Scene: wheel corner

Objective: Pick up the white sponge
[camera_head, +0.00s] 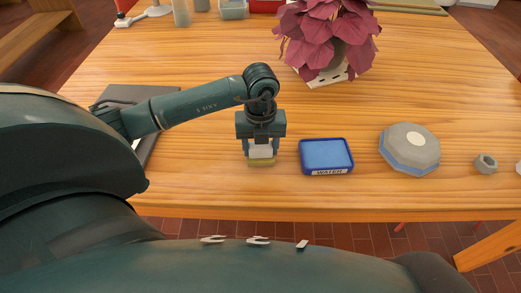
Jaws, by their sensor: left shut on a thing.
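The white sponge (261,150) is a small pale block with a yellowish lower part. It is on or just above the wooden table (340,201), near its front edge; I cannot tell if it is lifted. My left gripper (261,150) points straight down and is shut on the sponge, with a finger at each side. The top of the sponge is partly hidden by the gripper. My right gripper is not in view.
A blue tray labelled WATER (326,155) stands just right of the sponge. A red-leaved plant (325,35) stands behind. A dark flat panel (165,145) lies left.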

